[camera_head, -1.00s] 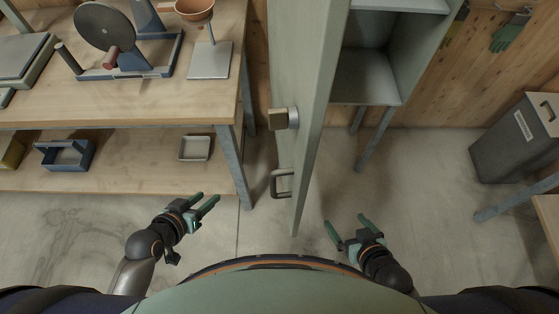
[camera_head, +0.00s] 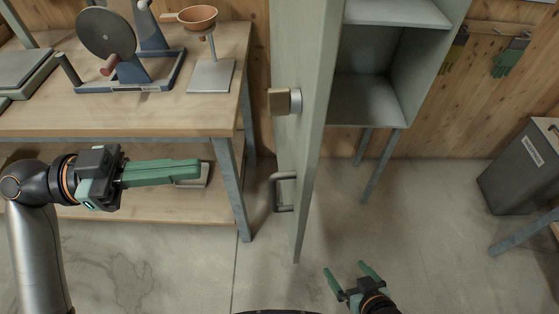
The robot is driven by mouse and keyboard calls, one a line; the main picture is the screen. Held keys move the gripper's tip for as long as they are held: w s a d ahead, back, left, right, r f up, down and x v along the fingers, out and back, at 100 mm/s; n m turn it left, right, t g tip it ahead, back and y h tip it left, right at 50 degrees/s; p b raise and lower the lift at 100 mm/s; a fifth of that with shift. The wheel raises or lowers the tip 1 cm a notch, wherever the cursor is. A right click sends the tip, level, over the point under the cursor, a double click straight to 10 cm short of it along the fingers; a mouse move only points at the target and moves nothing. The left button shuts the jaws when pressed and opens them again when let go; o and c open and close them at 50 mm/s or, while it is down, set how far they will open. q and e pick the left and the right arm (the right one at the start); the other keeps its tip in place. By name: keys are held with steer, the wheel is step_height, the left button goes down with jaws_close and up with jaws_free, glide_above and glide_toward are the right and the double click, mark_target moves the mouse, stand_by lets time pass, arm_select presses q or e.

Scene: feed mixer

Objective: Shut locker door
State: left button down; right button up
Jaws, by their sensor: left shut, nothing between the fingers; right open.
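The grey-green locker door (camera_head: 307,130) stands wide open, seen nearly edge-on in the middle of the head view. A square latch knob (camera_head: 284,101) and a handle (camera_head: 284,191) stick out from its left face. The locker (camera_head: 369,99) is open behind and to the right of the door, with empty shelves in view. My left gripper (camera_head: 200,170) is shut and empty, left of the handle and apart from the door, its fingers pointing right. My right gripper (camera_head: 346,272) is open and empty, low and to the right of the door's lower edge.
A wooden workbench (camera_head: 120,121) with a disc machine (camera_head: 108,38) and a copper bowl on a stand (camera_head: 198,17) is at left. A grey bin (camera_head: 522,167) stands at right. The floor between door and bin is clear.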

mark_target(303, 158)
arm_select(q)
steer(key=d+p, duration=0.1)
steer(key=d, duration=0.3)
steer(key=w+d+p, duration=0.1)
steer(key=d, duration=0.3)
steer(key=d+p, duration=0.1)
steer(key=d, duration=0.3)
steer(key=shift+w+d+r, duration=0.1)
steer(key=shift+w, duration=0.2)
steer(key=shift+w+d, duration=0.1)
steer(key=shift+d, duration=0.4)
steer(key=shift+d, duration=0.15)
